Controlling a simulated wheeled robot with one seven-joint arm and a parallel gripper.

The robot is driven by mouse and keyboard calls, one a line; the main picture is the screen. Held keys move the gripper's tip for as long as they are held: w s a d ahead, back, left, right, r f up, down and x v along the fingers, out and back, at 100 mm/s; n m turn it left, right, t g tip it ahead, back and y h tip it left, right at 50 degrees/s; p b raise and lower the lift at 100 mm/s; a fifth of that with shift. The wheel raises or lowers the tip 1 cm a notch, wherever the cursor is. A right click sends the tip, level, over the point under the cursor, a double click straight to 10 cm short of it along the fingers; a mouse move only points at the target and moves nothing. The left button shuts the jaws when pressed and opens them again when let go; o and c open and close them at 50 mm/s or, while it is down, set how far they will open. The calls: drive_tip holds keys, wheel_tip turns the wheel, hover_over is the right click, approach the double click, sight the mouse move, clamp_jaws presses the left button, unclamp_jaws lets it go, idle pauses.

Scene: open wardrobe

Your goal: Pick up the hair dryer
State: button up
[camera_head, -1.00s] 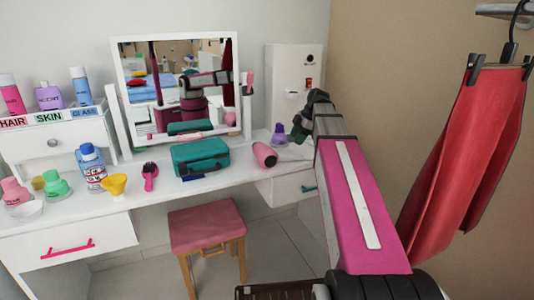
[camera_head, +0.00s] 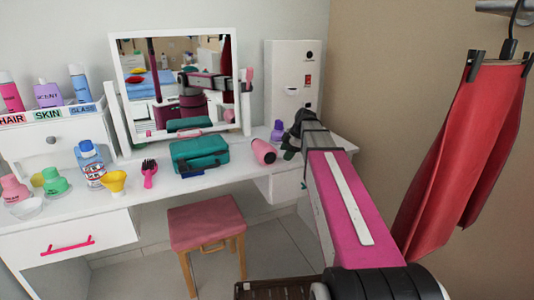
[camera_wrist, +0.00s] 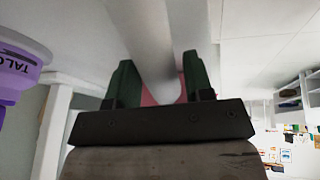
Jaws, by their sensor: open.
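The hair dryer appears to be the pink rounded object (camera_head: 264,151) lying near the right end of the white vanity table, beside a teal case (camera_head: 200,154). My gripper (camera_head: 289,154) is just to its right, low over the tabletop, with its dark green fingers partly hidden behind my arm. In the wrist view the two fingers of my gripper (camera_wrist: 160,78) stand apart. A patch of pink (camera_wrist: 149,98) shows low between them, probably the hair dryer. I cannot tell whether the fingers touch it.
A purple bottle (camera_head: 277,131) stands close behind my gripper; a purple bottle marked TALC (camera_wrist: 18,65) is close at left in the wrist view. A mirror (camera_head: 181,85) and white box (camera_head: 292,78) stand behind. A pink stool (camera_head: 205,222) is below. Red trousers (camera_head: 468,150) hang right.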

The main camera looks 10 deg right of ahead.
drive_tip(key=shift+a+f, duration=0.1)
drive_tip(key=shift+f, duration=0.1)
clamp_jaws()
drive_tip(key=shift+r, duration=0.15)
